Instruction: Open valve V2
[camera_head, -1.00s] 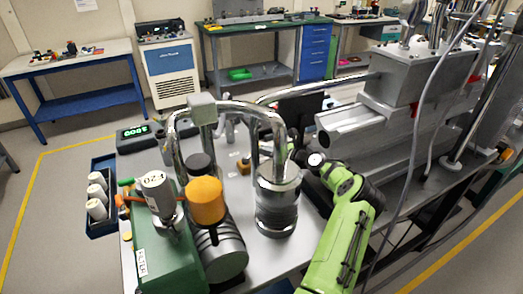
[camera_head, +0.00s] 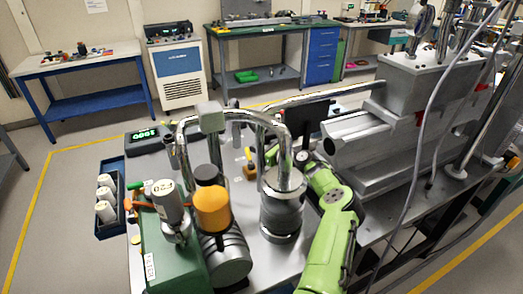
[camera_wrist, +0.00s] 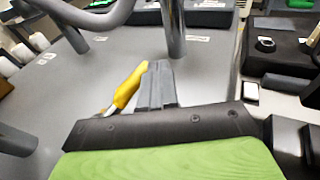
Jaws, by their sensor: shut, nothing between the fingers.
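A yellow lever handle (camera_wrist: 128,86) shows in the wrist view, slanted, just left of my gripper (camera_wrist: 159,72). My gripper's fingers are together and empty, beside the handle; I cannot tell whether they touch it. In the head view the yellow handle (camera_head: 250,164) shows small on the bench behind the bent metal pipe. There my gripper is mostly hidden behind the pipe and steel cylinder. No V2 label is readable, so I cannot tell whether this handle belongs to it.
A steel cylinder (camera_head: 283,205) with a bent pipe (camera_head: 284,137) stands close to my arm. An orange-capped pump (camera_head: 212,210) and a green box (camera_head: 166,255) stand to its left. A large grey machine (camera_head: 372,140) lies right. A green-digit display (camera_head: 146,136) sits at the back left.

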